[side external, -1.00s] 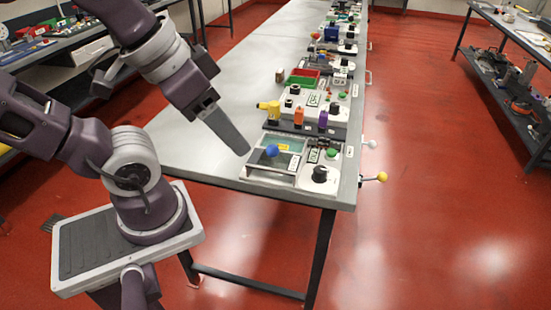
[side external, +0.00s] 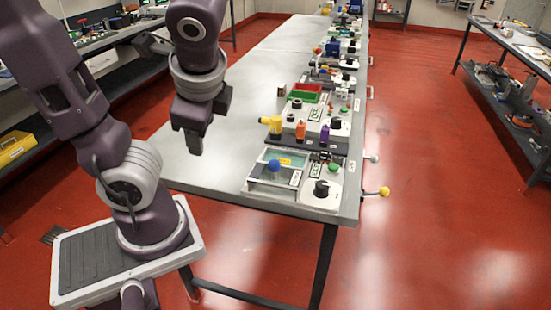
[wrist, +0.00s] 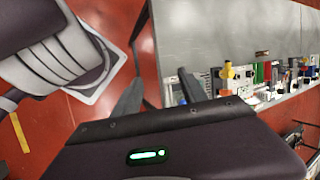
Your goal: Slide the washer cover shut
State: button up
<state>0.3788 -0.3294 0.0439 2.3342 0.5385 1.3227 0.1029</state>
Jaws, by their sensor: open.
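A small unit with a clear cover (side external: 265,180) and a blue knob (side external: 274,165) sits at the near end of the bench; I take this as the washer cover. Its exact slide position is too small to tell. My gripper (side external: 194,150) points down over the bare left part of the bench, to the left of the unit and apart from it. In the wrist view my gripper (wrist: 160,92) has its two fingers spread with nothing between them. The clear cover is not clearly visible in the wrist view.
Beside the cover is a white panel with a black knob (side external: 321,188) and a green button (side external: 333,167). Behind stand a yellow part (side external: 271,124), orange and purple blocks, and red and green bins (side external: 305,93). The bench's left side (side external: 235,125) is bare.

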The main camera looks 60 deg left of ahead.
jog(key=w+a+r+m+t+y, duration=0.1)
jog(key=w+a+r+m+y, duration=0.1)
jog(key=w+a+m+y, duration=0.3)
notch_tip(320, 180, up, 3)
jog(key=m+t+y, duration=0.4)
jog(key=m+t, duration=0.5)
jog(key=m, duration=0.2)
send_over(273, 169)
jog(key=s+d, duration=0.1)
jog(key=d, duration=0.2)
jog(key=shift+n+g, duration=0.3)
jog(key=f, duration=1.4)
jog(key=a+f, duration=0.1)
jog(key=f, duration=0.6)
jog(key=shift+s+f, duration=0.1)
jog(key=x, duration=0.6)
jog(key=shift+a+f, duration=0.1)
jog(key=shift+a, duration=0.05)
jog(key=shift+w+a, duration=0.25)
jog(key=shift+w, duration=0.05)
grip_shut()
